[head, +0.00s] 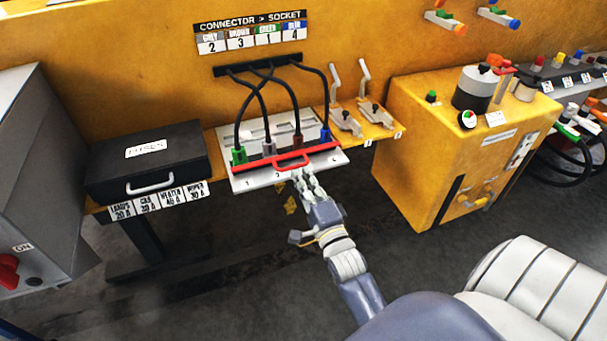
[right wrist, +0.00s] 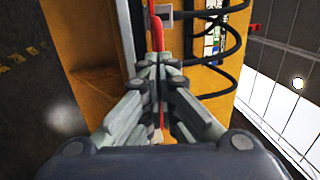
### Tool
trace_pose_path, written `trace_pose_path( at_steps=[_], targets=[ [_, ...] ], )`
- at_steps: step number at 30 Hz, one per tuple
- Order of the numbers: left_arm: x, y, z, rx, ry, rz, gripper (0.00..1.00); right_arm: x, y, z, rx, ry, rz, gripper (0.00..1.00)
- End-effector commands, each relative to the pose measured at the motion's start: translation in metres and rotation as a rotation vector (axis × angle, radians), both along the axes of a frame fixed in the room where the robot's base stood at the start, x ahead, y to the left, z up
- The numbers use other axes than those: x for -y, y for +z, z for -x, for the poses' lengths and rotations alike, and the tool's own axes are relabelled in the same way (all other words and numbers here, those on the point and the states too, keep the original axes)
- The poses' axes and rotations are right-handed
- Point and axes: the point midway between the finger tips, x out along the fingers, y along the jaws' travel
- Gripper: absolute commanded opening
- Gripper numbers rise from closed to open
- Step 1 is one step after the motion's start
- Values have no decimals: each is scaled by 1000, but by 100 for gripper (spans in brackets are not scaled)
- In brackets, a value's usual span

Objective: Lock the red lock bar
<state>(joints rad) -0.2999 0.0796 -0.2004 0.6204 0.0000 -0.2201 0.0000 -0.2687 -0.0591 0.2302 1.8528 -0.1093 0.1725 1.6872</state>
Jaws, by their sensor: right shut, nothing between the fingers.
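The red lock bar (head: 250,163) lies across the white socket panel (head: 262,178), just in front of the plugged connectors. Its red loop handle (head: 291,166) faces me. My right gripper (head: 305,178) is at the panel's front edge, close to the handle's right side. Its fingers are shut with nothing between them. In the right wrist view the shut fingertips (right wrist: 158,62) are at the red bar (right wrist: 157,32), which runs up beyond them; I cannot tell whether they touch it. My left gripper is not in view.
Green (head: 239,155), grey, brown and blue (head: 325,134) connectors with black cables stand along the panel. A black fuse box (head: 148,165) is at left. Two toggle clamps (head: 345,122) and a yellow cabinet (head: 425,140) are at right. The floor in front is mostly clear.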

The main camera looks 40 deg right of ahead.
Motion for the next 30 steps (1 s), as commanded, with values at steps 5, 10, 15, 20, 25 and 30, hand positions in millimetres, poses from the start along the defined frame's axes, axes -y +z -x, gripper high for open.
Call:
trace_pose_path(
  at_steps=[5,10,15,20,25,30],
  targets=[
    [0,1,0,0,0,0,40,1,1,-5,0,0,0,0],
    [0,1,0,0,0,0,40,1,1,-5,0,0,0,0],
    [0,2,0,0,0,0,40,2,2,-9,1,0,0,0],
    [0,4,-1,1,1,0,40,6,3,-26,1,0,0,0],
    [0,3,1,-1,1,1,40,8,4,-29,4,-1,2,0],
    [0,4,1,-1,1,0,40,8,6,-29,6,-2,3,0]
  ],
)
